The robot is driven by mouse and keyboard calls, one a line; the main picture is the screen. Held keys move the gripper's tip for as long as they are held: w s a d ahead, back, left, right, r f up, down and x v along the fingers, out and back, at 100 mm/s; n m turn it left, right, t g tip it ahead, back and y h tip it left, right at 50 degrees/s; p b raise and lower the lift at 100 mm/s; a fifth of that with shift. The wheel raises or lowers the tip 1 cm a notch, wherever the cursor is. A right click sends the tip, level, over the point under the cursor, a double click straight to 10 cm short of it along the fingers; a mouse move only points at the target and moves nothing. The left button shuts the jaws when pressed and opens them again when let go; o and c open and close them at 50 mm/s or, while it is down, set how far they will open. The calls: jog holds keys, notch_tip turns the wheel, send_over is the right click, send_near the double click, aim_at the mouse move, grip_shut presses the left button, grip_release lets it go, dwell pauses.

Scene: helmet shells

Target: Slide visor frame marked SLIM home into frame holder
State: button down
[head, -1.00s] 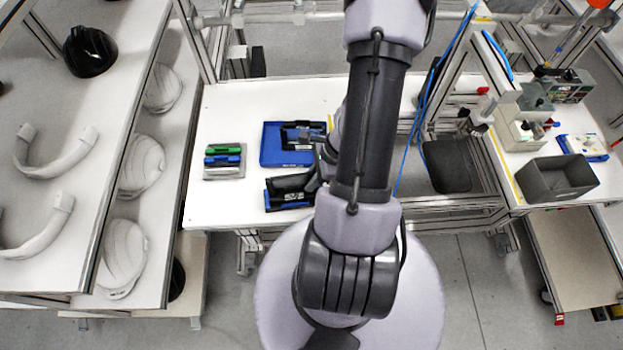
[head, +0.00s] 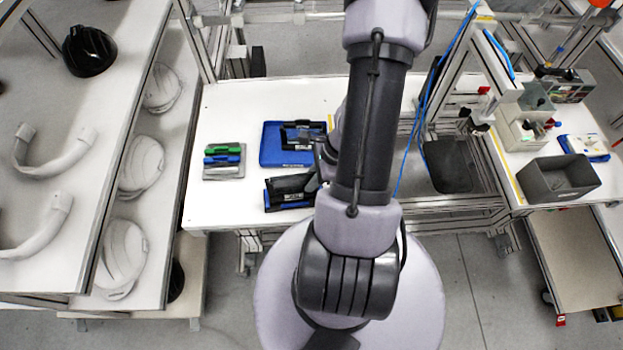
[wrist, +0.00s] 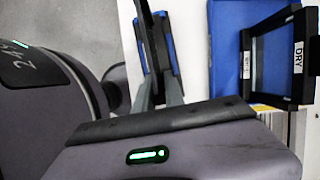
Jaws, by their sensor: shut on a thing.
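A blue frame holder (head: 270,203) stands near the front edge of the white table, with a black visor frame (head: 290,184) in or against it. I cannot tell how deep the frame sits, and no SLIM mark is readable. My gripper (wrist: 163,88) is shut on the black frame (wrist: 147,40) at its near end in the wrist view; blue of the holder (wrist: 168,42) shows beside it. In the head view my arm hides most of the gripper.
A blue tray (head: 270,152) behind holds another black frame (head: 297,136), labelled DRY in the wrist view (wrist: 299,62). A grey rack (head: 223,172) with green and blue pieces stands left. White table (head: 225,115) is clear around them. Shelves with helmet shells (head: 140,165) stand farther left.

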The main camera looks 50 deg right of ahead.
jog(key=shift+f+b, duration=1.15)
jog(key=c, duration=1.3)
grip_release()
jog(key=shift+c, duration=0.2)
jog(key=shift+r, duration=0.1)
jog(key=p+v, duration=0.8)
jog(key=v, duration=0.9)
jog(key=shift+r, duration=0.15)
